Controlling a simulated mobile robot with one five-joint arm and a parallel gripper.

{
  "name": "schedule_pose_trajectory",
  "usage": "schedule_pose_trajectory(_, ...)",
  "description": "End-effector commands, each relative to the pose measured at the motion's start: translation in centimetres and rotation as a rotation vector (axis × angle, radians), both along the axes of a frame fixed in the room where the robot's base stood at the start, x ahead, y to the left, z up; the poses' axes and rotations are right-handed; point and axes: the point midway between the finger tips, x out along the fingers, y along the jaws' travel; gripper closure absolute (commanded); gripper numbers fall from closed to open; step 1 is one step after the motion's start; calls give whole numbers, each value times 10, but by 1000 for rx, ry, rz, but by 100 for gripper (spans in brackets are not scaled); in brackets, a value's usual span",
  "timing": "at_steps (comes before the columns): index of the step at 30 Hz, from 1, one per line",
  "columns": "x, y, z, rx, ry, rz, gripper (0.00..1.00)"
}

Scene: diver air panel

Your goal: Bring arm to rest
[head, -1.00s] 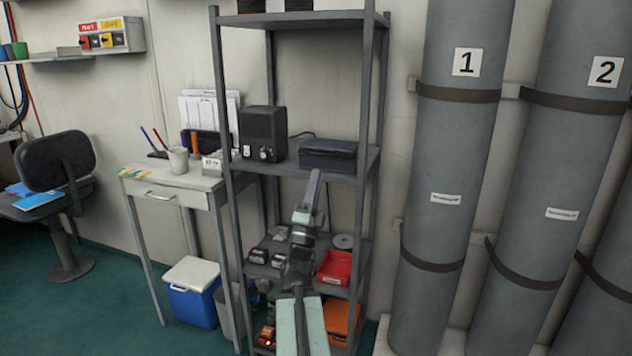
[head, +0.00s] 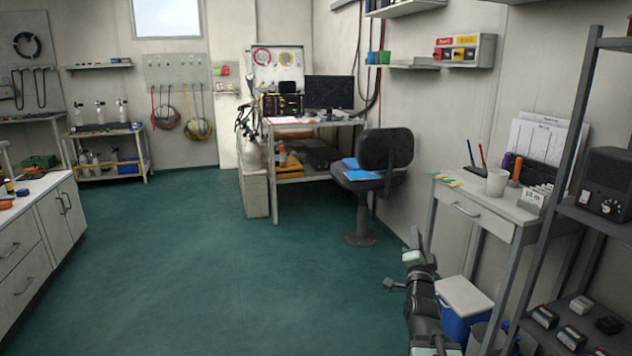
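My arm reaches up from the bottom of the head view, right of the middle. My gripper (head: 414,242) is at its upper end, in front of the green floor and left of the small side table (head: 475,205). I see it from behind and small, so its fingers do not show clearly. Nothing is visible held in it.
A metal shelf rack (head: 565,150) stands close on the right. A blue and white cooler (head: 462,305) is just right of my arm. An office chair (head: 380,165) stands before the desk (head: 300,122). A white cabinet (head: 50,220) is at left. The green floor (head: 230,270) between is clear.

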Motion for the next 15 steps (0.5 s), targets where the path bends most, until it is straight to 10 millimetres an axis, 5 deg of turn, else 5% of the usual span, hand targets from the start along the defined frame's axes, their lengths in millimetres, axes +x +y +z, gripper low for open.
schedule_pose_trajectory(1,13,35,-23,-31,109,55,83)
schedule_pose_trajectory(5,23,118,-100,-161,458,206,83)
schedule_pose_trajectory(9,-13,183,-193,-359,885,389,83)
schedule_pose_trajectory(15,-100,189,-270,-563,1366,598,83)
